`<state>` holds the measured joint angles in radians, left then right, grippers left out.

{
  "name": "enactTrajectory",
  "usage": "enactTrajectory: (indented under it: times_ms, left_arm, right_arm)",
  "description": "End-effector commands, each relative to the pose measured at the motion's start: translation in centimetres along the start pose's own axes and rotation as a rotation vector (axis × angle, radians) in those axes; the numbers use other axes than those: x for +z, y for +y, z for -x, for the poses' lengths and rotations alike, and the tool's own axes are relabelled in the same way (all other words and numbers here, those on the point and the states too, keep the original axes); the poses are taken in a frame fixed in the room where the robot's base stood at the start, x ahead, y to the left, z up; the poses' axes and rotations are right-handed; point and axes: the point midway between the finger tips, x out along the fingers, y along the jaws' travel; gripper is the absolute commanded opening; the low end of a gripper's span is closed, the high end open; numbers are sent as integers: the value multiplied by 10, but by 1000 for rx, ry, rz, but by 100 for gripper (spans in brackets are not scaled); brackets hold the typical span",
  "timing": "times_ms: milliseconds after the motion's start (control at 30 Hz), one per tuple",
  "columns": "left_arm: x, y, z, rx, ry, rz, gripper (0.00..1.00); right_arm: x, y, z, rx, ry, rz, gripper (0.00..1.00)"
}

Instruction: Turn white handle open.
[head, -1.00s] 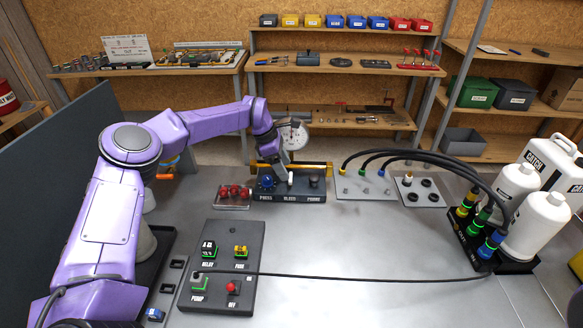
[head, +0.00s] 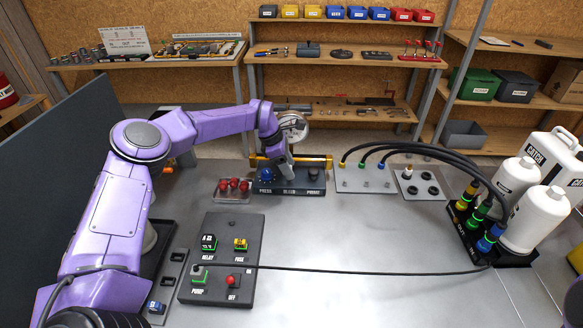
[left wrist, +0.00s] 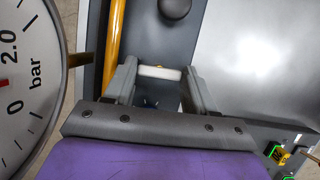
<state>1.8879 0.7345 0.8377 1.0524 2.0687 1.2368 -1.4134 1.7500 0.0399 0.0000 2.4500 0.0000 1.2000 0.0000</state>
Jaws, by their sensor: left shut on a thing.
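The white handle (left wrist: 160,73) shows in the left wrist view as a short white bar. It lies between the two grey fingertips of my left gripper (left wrist: 158,76), which is shut on it. In the head view this gripper (head: 287,172) is over the middle of the dark valve block (head: 291,188), above the "BLEED" label, and hides the handle. A blue knob (head: 266,174) is on the block's left, by "PRESS", and a dark knob (head: 313,174) is on its right, by "PRIME". My right gripper is not in view.
A pressure gauge (head: 293,125) stands behind the gripper; its dial (left wrist: 28,85) is close in the left wrist view. A yellow pipe (head: 320,160) runs behind the block. Red-topped parts (head: 234,186) sit left of it, and a hose plate (head: 365,180) right.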

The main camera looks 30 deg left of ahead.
Motion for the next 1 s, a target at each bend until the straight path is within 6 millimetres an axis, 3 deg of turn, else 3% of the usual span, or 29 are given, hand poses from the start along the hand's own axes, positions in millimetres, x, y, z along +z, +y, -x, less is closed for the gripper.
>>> enactTrajectory:
  times_ms: [500, 1000]
  left_arm:
    - [-4, 0, -2, 166, -7, 365, 25]
    - [0, -5, -2, 346, -8, 805, 25]
  right_arm:
    - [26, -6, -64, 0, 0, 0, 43]
    - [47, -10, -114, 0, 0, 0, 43]
